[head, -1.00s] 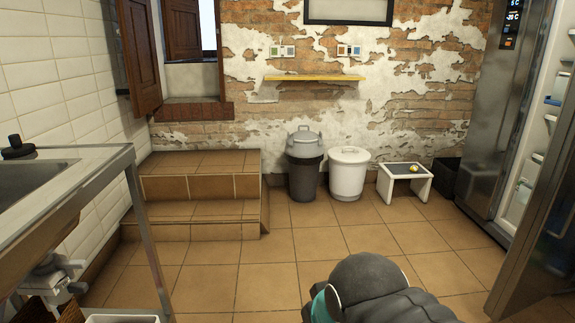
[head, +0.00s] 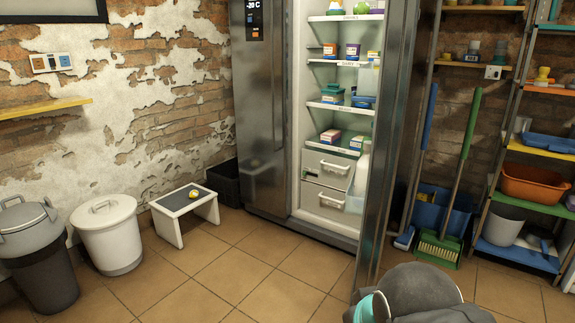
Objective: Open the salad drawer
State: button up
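The tall steel fridge (head: 262,110) stands at the back, its right door (head: 385,150) swung open toward me. Low inside are two pale drawers, an upper one (head: 318,160) and a lower one (head: 312,194), each with a white handle. Both look pushed in. I cannot read which is the salad drawer. The open door's edge and a pale bottle-like thing (head: 361,168) cover their right side. A dark rounded part of my arm shows at the bottom edge, in front of the fridge; my gripper is not in view.
Shelves above the drawers hold several boxes and jars. A white stool (head: 184,212) and a dark crate (head: 225,182) stand left of the fridge. A broom (head: 440,245) and a shelf rack (head: 520,245) stand right. The tiled floor before the fridge is clear.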

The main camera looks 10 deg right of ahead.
aim_at(304, 160)
jog(key=z, duration=0.25)
jog(key=i, duration=0.45)
jog(key=z, duration=0.15)
jog(key=k, duration=0.65)
jog(key=u, duration=0.7)
jog(key=i, duration=1.85)
jog(key=z, duration=0.6)
